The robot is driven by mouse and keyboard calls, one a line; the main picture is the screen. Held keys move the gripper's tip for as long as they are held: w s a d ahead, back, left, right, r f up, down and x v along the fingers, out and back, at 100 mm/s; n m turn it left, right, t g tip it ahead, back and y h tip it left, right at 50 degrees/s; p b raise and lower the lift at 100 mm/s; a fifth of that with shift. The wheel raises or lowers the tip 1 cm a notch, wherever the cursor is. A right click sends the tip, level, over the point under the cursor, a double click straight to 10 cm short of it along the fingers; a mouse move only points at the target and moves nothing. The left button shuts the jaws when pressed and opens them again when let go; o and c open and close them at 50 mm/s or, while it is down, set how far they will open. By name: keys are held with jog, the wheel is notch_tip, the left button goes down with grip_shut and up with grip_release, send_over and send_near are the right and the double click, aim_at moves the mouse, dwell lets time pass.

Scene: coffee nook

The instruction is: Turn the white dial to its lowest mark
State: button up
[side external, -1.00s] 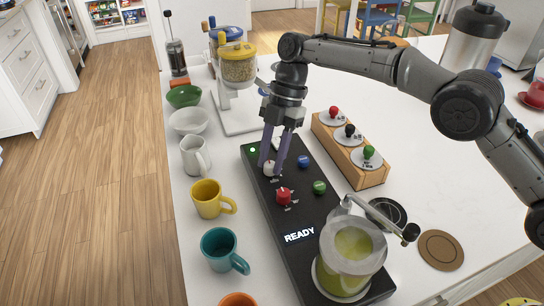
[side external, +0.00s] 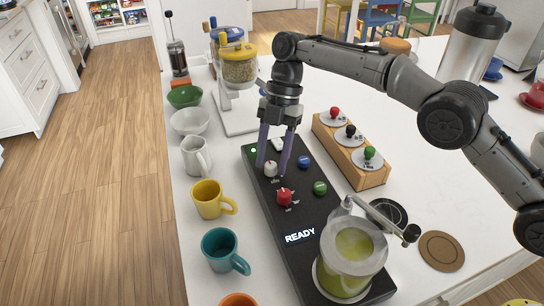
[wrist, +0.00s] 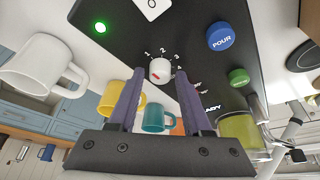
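The white dial (side external: 270,169) stands on the black control panel (side external: 262,200). In the wrist view the white dial (wrist: 160,70) has numbers 1 to 4 printed around its far side. A short red mark shows on the dial's near left part; which number it indicates is not clear. My gripper (side external: 272,170) is open, fingers pointing down, one on each side of the dial. In the wrist view my gripper (wrist: 158,78) shows a gap between each fingertip and the dial. Nothing is held.
A red dial (side external: 284,196), a blue button (side external: 304,162) and a green button (side external: 320,188) sit close by on the panel. A grinder jar (side external: 352,258) stands at its near end. Mugs line the left; a wooden pod rack (side external: 345,165) stands right.

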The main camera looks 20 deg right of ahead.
aim_at(272, 162)
jog(key=shift+o, duration=0.6)
jog(key=shift+r, duration=0.5)
notch_tip(272, 162, up, 2)
jog(key=shift+r, duration=0.15)
jog(key=s+d+r, duration=0.7)
jog(key=s+r, duration=0.2)
jog(key=s, duration=0.2)
jog(key=shift+s+d+r, duration=0.3)
jog(key=shift+d+r, duration=0.05)
jog(key=shift+d, duration=0.05)
